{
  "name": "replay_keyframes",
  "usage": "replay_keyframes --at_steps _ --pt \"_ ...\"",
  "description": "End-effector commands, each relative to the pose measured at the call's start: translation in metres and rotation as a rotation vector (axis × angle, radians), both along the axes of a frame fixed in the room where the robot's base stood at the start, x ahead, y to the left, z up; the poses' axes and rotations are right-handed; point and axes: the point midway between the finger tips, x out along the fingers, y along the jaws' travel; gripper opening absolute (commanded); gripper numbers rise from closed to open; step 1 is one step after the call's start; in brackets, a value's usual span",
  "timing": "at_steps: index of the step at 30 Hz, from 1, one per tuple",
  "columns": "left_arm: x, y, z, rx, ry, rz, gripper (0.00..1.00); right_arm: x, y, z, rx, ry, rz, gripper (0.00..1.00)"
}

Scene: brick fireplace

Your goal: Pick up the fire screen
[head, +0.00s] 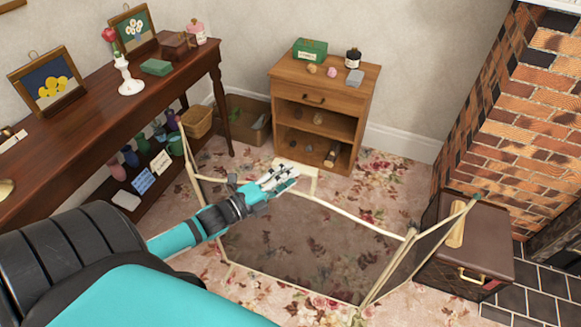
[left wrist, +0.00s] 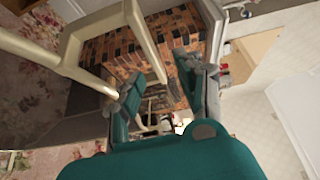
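The fire screen (head: 290,245) stands upright on the carpet in the head view, with cream bars, dark see-through mesh and side panels angled from the middle one. Its raised handle (head: 312,172) is at the middle of the top bar. My left gripper (head: 287,177) is at that handle, partly covering it. In the left wrist view, the two fingers of my left gripper (left wrist: 160,90) are apart. A bar of the handle (left wrist: 147,40) runs into the space between them; I cannot tell whether either finger touches it. My right gripper is not in view.
A brown chest (head: 470,240) stands close by the screen's right panel, beside the brick fireplace (head: 510,115). A wooden cabinet (head: 330,85) is behind the screen. A long dark table (head: 100,95) with ornaments is at left. Patterned carpet (head: 385,190) is clear between cabinet and screen.

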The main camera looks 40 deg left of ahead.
Motion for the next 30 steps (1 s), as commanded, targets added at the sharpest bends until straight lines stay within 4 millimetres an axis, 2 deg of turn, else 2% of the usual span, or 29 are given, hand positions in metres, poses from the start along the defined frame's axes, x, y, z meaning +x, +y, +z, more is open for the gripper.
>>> replay_keyframes --at_steps 9,18,27,30 --pt "0.043 -0.006 -0.003 0.001 -0.003 0.0 0.37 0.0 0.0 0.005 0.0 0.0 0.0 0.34" --pt "0.048 -0.008 -0.005 0.0 0.0 -0.001 0.37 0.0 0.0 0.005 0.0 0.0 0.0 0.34" --pt "0.048 -0.008 -0.004 0.0 -0.001 -0.001 0.0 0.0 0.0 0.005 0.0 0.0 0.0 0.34" --pt "0.048 -0.008 -0.005 0.0 0.0 -0.001 0.0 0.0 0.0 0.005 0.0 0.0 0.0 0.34"
